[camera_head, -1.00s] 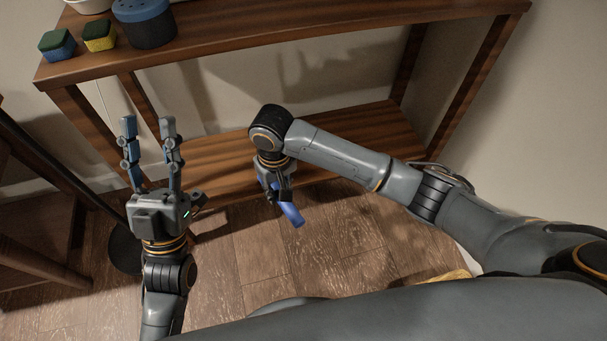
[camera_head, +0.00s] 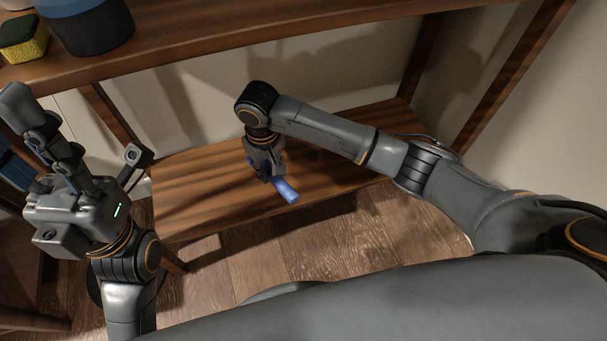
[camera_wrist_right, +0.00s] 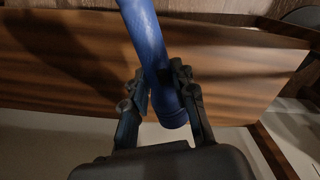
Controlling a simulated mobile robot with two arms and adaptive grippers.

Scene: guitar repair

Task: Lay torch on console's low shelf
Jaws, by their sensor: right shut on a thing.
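The torch is a blue cylinder (camera_head: 286,191) in my right gripper (camera_head: 266,172), which is shut on it. In the head view the torch shows against the front part of the console's low wooden shelf (camera_head: 195,195), tilted toward the front edge. I cannot tell whether it touches the board. In the right wrist view the torch (camera_wrist_right: 148,40) runs between both fingers (camera_wrist_right: 160,78), with the shelf board (camera_wrist_right: 60,70) behind it. My left gripper (camera_head: 25,135) is at the left, empty, its fingers apart.
The console's top shelf (camera_head: 215,50) overhangs at the back and carries a dark blue-topped container (camera_head: 92,30) and a yellow-green sponge (camera_head: 25,40). Wooden legs (camera_head: 510,85) stand at the sides. The low shelf is otherwise clear. Wooden floor (camera_head: 290,250) lies in front.

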